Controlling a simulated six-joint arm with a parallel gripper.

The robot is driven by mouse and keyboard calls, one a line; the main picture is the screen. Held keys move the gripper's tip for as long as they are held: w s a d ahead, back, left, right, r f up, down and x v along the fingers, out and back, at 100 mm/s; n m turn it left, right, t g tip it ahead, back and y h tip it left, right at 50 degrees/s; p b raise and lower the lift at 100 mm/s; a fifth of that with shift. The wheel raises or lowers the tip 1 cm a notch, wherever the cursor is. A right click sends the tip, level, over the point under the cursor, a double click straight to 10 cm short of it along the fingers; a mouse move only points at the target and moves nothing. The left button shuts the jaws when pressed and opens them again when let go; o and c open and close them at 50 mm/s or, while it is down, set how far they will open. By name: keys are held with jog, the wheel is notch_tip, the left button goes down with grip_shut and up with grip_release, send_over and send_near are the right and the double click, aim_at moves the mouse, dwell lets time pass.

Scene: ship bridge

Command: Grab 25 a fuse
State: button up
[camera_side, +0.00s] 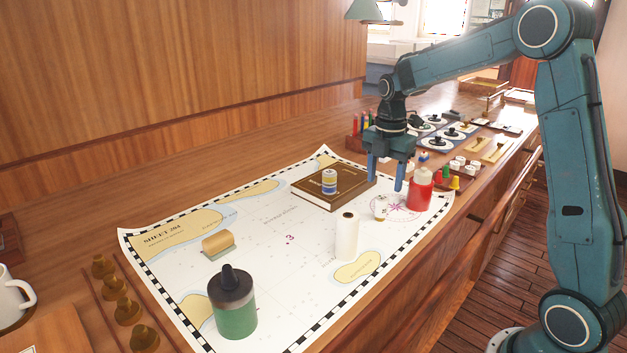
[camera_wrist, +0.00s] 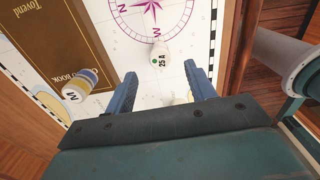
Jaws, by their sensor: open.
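The 25 A fuse (camera_wrist: 160,55) is a small white piece with a green dot and the marking "25 A". In the wrist view it lies on the chart just beyond and between my fingertips, below the compass rose. In the side view a small pale piece (camera_side: 380,207) on the chart beside the red bottle appears to be it; its marking is too small to read there. My gripper (camera_side: 386,174) is open and empty, pointing down above the chart near it. In the wrist view both blue fingers of my gripper (camera_wrist: 160,74) are spread apart, touching nothing visible.
A red bottle (camera_side: 419,192) stands close right of the pale piece. A brown book (camera_side: 318,198) bearing a banded cylinder (camera_side: 329,180) lies left. A white roll (camera_side: 347,237) and a green jar (camera_side: 233,310) stand nearer the front. The chart's middle (camera_side: 270,240) is clear.

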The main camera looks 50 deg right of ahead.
aim_at(383, 197)
jog(key=shift+f, duration=0.75)
jog(key=shift+f, duration=2.6)
jog(key=c, duration=1)
jog(key=shift+c, duration=0.3)
jog(key=shift+r, duration=0.2)
notch_tip(383, 197, up, 20)
jog(key=shift+f, duration=0.15)
